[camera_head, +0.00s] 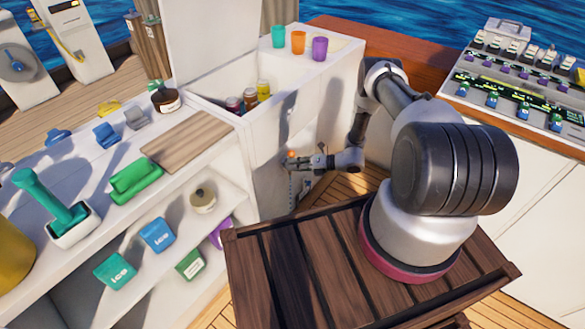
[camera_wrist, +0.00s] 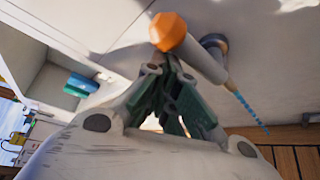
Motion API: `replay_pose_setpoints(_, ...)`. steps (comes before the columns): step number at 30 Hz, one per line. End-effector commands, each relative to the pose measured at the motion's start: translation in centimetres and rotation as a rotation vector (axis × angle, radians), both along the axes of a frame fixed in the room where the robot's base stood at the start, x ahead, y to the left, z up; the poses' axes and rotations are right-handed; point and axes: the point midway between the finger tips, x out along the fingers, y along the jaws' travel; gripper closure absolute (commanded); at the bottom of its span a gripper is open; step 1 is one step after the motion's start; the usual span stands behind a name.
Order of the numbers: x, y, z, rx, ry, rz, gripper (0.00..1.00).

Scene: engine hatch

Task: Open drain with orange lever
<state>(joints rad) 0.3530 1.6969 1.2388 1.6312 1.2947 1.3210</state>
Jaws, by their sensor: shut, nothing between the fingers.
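The lever's orange knob (camera_wrist: 169,31) shows at the top middle of the wrist view, on a pale rod leading to a round grey fitting (camera_wrist: 215,43) on the white wall. A broken blue line (camera_wrist: 248,108) runs from the fitting, like a thin stream of water. My gripper (camera_wrist: 163,64) is shut and empty, its fingertips just below the knob in that view. Whether they touch the lever I cannot tell. In the head view the small orange knob (camera_head: 291,154) is on the front of the white cabinet, with my gripper (camera_head: 299,164) right at it.
The open white bin (camera_head: 245,85) above the lever holds several jars. A shelf counter (camera_head: 110,200) with colored containers stands to the left. Three cups (camera_head: 298,43) sit on the ledge above. A control panel (camera_head: 520,75) is at the right. Wooden floor (camera_head: 345,187) shows beneath my arm.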

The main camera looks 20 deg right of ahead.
Motion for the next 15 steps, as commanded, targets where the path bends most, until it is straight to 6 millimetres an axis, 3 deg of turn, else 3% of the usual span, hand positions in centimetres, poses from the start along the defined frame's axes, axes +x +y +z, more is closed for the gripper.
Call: replay_pose_setpoints(15, 0.48, -0.52, 0.36, -0.001, -0.003, -0.002, 1.00)
